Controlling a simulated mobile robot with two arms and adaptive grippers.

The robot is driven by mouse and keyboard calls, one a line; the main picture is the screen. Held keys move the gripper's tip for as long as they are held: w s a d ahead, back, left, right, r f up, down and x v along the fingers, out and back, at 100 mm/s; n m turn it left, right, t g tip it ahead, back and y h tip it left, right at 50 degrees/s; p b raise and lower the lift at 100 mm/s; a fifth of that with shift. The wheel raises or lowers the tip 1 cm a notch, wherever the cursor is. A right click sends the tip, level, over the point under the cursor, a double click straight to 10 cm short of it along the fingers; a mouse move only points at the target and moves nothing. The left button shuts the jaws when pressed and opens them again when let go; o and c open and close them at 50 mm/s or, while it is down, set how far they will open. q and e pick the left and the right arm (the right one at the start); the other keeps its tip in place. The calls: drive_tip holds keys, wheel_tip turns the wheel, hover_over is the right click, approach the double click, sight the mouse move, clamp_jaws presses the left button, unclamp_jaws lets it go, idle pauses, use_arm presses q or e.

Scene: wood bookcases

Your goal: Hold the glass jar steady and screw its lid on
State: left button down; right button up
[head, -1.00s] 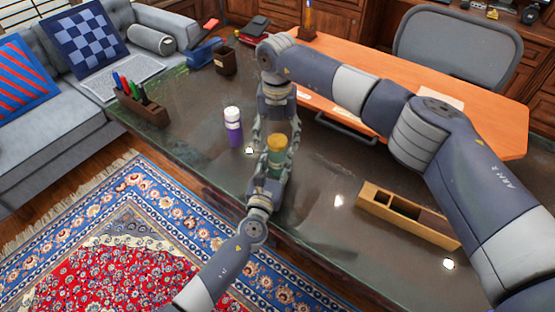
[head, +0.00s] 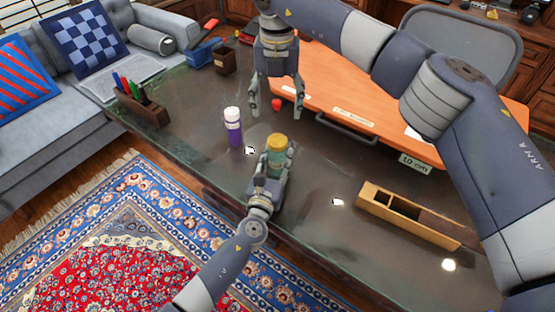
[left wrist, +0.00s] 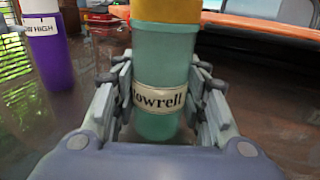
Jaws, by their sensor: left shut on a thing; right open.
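The glass jar (head: 277,160) is teal with a cream label and stands upright on the dark glossy table. Its yellow lid (head: 277,142) sits on top; I cannot tell how tightly it is seated. My left gripper (head: 273,168) is shut around the jar's body. In the left wrist view its fingers sit on both sides of the jar (left wrist: 160,70), and the lid (left wrist: 166,10) is cut off by the top edge. My right gripper (head: 276,106) is open and empty, raised above and behind the jar, fingers pointing down.
A purple bottle with a white cap (head: 233,128) stands just left of the jar. A wooden divided tray (head: 408,216) lies to the right. A pen holder (head: 142,105) and a dark cup (head: 225,62) stand farther left. An orange desk (head: 350,105) is behind.

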drive_tip(key=shift+r, duration=0.45)
use_arm(q)
drive_tip(key=c, duration=0.9)
unclamp_jaws()
drive_tip(key=v, duration=1.2)
use_arm(e)
drive_tip(key=shift+f, duration=0.1)
